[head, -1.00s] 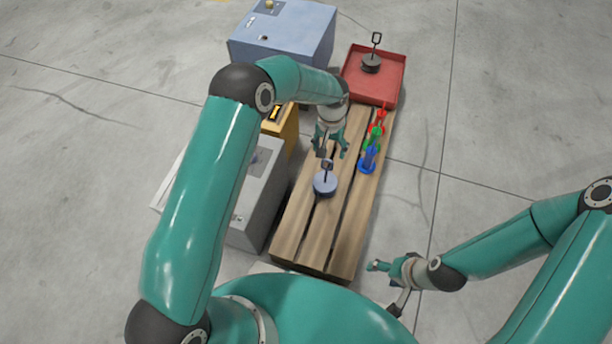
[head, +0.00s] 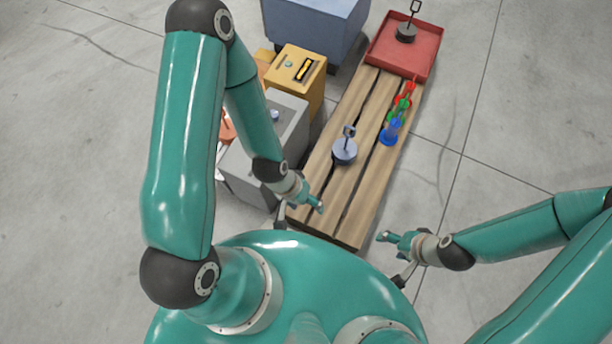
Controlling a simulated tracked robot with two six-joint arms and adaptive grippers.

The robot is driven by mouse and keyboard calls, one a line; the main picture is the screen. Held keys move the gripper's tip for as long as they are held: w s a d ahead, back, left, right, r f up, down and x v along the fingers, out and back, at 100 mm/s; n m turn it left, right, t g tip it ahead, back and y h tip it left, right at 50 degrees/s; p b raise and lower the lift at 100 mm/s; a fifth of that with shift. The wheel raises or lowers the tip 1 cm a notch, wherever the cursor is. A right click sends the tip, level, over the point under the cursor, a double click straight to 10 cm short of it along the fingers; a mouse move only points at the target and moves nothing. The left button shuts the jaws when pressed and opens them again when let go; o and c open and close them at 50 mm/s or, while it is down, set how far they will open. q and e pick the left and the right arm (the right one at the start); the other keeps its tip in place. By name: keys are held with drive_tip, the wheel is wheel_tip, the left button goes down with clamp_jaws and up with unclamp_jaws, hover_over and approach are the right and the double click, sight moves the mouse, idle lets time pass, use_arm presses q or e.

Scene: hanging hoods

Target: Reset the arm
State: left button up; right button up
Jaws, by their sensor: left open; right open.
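My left arm is folded back, and its gripper (head: 300,213) is open and empty over the near left end of the wooden bench (head: 334,222). My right gripper (head: 392,255) is open and empty over the floor just right of the bench's near end. A grey-blue round weight with an upright handle (head: 345,153) stands on the bench, apart from both grippers. A dark weight with a handle (head: 406,33) stands in the red tray (head: 428,58) at the bench's far end.
Red, green and blue hook-like pieces (head: 402,108) stand in a row on the bench's right side. A grey box (head: 293,117), a yellow box (head: 312,90) and a blue cabinet (head: 315,28) line the left side. The floor (head: 520,110) to the right is clear.

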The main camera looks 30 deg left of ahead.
wheel_tip(320, 180, up, 29)
drive_tip(key=p, duration=2.9)
